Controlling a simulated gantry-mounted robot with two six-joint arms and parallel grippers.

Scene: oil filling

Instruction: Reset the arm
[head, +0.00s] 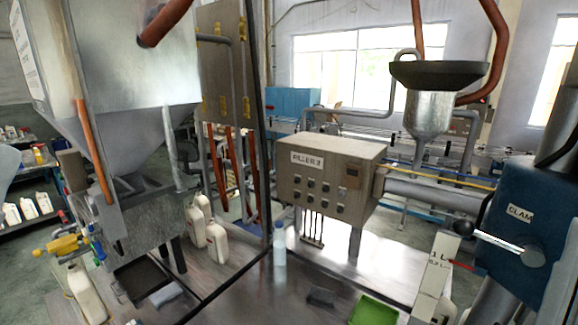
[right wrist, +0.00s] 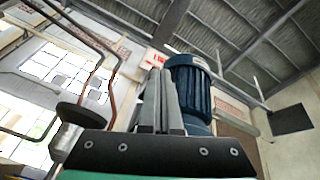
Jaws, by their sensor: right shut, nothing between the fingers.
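My right gripper (right wrist: 160,78) shows in the right wrist view, pointing up toward the roof. Its two grey fingers are together with nothing between them. Behind the fingers in that view is a blue ribbed motor (right wrist: 192,90). Neither gripper can be made out in the head view, and my left gripper is not seen at all.
In the head view, a metal hopper (head: 135,60) stands left, with white jugs (head: 216,243) beside it. A control box (head: 325,180), a funnel (head: 430,112) and a blue machine (head: 520,250) stand right. A green tray (head: 373,311) and clear bottle (head: 279,246) are in front.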

